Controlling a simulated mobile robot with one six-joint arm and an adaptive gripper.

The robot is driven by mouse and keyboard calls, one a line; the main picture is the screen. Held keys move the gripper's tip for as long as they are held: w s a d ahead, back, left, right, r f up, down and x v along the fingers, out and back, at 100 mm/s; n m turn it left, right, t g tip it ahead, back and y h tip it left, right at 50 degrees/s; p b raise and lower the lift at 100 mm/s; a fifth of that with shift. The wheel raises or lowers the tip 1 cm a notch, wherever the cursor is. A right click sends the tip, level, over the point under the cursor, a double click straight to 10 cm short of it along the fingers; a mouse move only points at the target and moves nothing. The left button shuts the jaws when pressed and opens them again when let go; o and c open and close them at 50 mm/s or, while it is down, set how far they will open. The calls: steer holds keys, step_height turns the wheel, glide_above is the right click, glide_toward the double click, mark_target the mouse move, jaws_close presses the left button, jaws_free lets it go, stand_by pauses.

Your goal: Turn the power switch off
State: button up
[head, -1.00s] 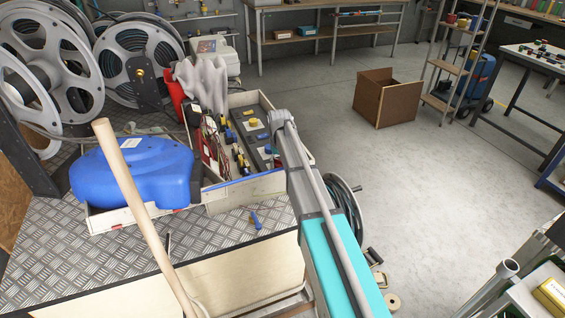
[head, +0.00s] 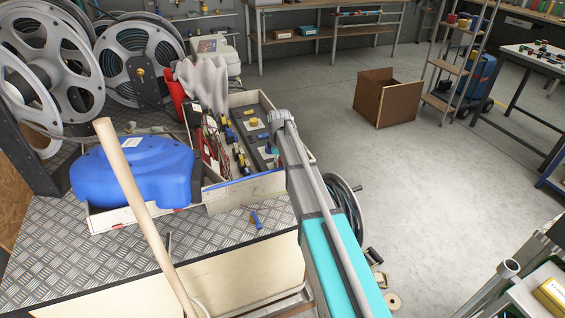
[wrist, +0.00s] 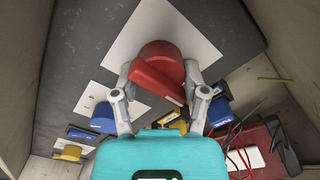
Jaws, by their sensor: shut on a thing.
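A red rotary switch knob (wrist: 160,72) sits on a white plate (wrist: 160,32) on a dark grey panel in the wrist view. My gripper (wrist: 158,88) has one finger on each side of the knob, shut on its red grip. In the head view the dark panel (head: 238,119) lies inside an open pale box (head: 245,190). My arm stands in front of the box's right side there, and I cannot make out the red knob or my fingertips.
A yellow knob (wrist: 69,153) and blue parts (wrist: 104,118) are close by on the panel. Red and black wires (wrist: 240,145) lie at the right. A blue cover (head: 135,170) and a wooden handle (head: 140,205) stand left of the box. Open floor lies to the right.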

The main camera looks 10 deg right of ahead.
steer(key=shift+d+n, duration=0.25)
steer(key=shift+n, duration=0.05)
steer(key=o, duration=1.1)
steer(key=shift+c, duration=0.2)
steer(key=shift+o, duration=0.4)
steer(key=shift+a, duration=0.1)
steer(key=shift+r, duration=0.15)
